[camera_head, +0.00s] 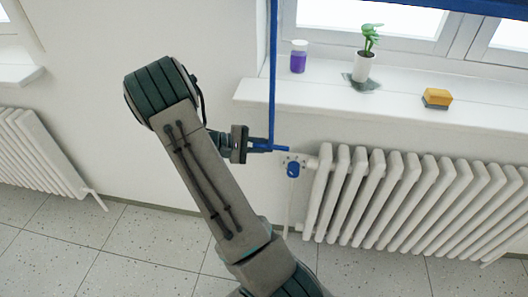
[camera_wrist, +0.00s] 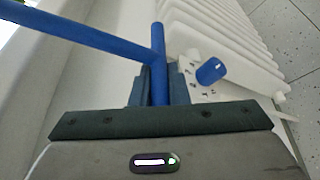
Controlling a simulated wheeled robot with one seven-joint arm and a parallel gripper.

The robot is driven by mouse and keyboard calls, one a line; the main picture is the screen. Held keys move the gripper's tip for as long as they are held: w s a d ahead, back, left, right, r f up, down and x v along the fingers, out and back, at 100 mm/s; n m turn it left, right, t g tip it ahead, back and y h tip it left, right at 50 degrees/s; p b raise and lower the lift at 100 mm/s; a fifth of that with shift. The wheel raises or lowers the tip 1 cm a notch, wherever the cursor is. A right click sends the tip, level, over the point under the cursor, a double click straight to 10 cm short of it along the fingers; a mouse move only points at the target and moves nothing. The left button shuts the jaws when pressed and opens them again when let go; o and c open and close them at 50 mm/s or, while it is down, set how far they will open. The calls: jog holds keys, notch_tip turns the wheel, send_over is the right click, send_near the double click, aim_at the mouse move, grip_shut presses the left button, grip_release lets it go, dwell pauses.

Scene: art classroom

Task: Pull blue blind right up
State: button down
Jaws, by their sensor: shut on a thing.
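The blue blind (camera_head: 460,5) shows as a narrow blue band along the top edge of the head view, over the window. A thin blue vertical pull bar (camera_head: 272,70) hangs beside the window frame and ends in a short blue crosswise handle (camera_head: 281,148). My gripper (camera_head: 266,146) is shut on this handle, left of the radiator's upper corner. In the wrist view the handle (camera_wrist: 158,50) lies between the fingers (camera_wrist: 160,90), and the pull bar (camera_wrist: 90,36) runs off to the upper left. The rest of the blind is out of view.
A white radiator (camera_head: 400,205) with a blue valve knob (camera_head: 293,169) stands close right of my gripper. The windowsill (camera_head: 400,110) above bears a purple jar (camera_head: 298,57), a potted plant (camera_head: 363,66) and a yellow sponge (camera_head: 437,97).

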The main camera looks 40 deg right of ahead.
jog(key=shift+r, duration=0.9)
jog(key=shift+f, duration=0.1)
jog(key=c, duration=1.4)
grip_release()
jog(key=v, duration=1.4)
